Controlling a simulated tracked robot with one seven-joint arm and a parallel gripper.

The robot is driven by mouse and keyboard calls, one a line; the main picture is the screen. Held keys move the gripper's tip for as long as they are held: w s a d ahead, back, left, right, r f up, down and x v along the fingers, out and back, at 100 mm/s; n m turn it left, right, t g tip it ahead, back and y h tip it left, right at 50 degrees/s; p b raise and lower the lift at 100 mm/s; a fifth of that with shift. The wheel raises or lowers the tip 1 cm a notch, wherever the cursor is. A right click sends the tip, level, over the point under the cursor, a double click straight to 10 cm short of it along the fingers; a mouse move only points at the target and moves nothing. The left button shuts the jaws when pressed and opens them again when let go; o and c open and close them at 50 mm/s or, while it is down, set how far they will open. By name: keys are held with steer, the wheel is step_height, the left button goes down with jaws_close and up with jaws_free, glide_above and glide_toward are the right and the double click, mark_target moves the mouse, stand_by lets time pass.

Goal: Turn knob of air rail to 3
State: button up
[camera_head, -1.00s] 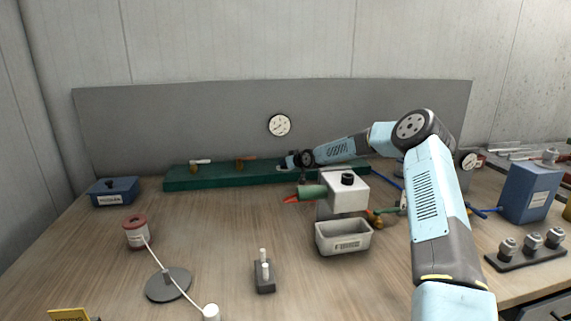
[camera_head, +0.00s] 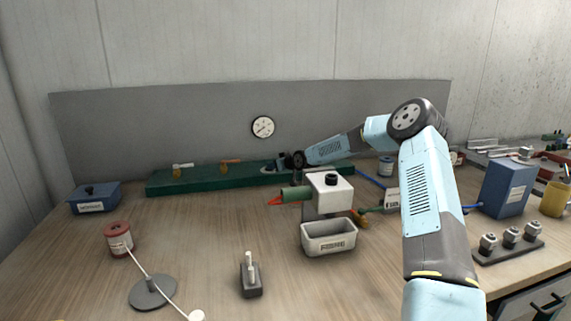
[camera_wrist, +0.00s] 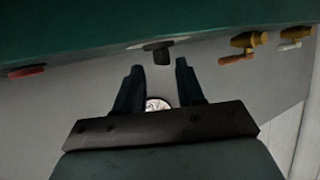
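The air rail is a long dark green bar (camera_head: 205,181) along the back of the bench. In the wrist view it fills the top, upside down (camera_wrist: 90,30). A dark knob (camera_wrist: 161,54) on a pale round plate sits on it; the number it points at is not readable. My gripper (camera_wrist: 159,66) is open, with its two dark fingers on either side of the knob's line and the knob just beyond the tips. It does not visibly touch the knob. In the head view my gripper (camera_head: 278,165) is small at the rail and hides the knob.
A white-faced gauge (camera_head: 263,127) is on the grey back panel. Valves with a white handle (camera_head: 183,166) and an orange handle (camera_head: 230,162) are on the rail.

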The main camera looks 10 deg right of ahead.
steer(key=v, duration=0.9)
steer(key=shift+s+r, duration=0.3)
steer(key=shift+r, duration=0.05)
steer(key=shift+c, duration=0.4)
